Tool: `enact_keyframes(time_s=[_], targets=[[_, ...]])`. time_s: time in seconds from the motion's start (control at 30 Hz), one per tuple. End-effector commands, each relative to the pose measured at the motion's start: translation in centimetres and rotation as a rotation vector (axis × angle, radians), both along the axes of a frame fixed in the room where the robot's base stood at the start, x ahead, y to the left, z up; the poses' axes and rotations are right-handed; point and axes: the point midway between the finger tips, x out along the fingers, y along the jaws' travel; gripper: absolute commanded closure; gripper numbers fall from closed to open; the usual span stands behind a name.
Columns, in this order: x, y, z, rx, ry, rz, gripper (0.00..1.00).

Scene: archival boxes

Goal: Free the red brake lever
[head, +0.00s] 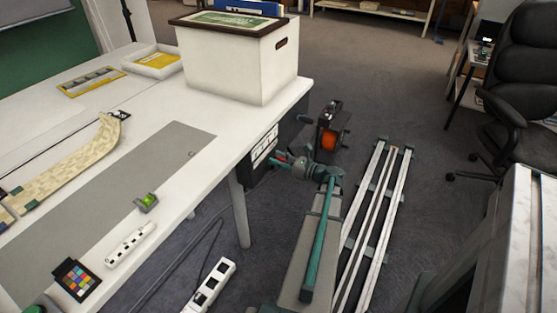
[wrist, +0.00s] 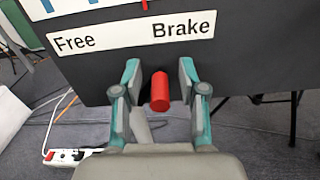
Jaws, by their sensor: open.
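The red brake lever (wrist: 160,92) shows in the wrist view as a short red cylinder below a white label (wrist: 135,38) reading "Free" on the left and "Brake" on the right. The lever is under the "Brake" end of the label. My gripper (wrist: 158,88) is open, with one finger on each side of the lever; I cannot tell whether either touches it. In the head view my gripper (head: 286,162) is at the dark panel box (head: 262,150) under the table edge. The lever is mostly hidden there.
A white table (head: 190,185) with a white archival box (head: 240,60) stands left of my arm. A dark device with an orange drum (head: 333,140) is just beyond my gripper. Power strips (head: 210,287) and cables lie on the floor. A black chair (head: 515,85) is at the right.

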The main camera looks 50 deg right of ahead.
Motion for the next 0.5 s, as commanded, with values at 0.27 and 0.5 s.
enact_keyframes(time_s=[0.27, 0.5], targets=[[-0.03, -0.01, 0.01, 0.000, 0.000, 0.000, 0.77], [-0.03, -0.13, -0.03, -0.001, 0.000, -0.003, 1.00]])
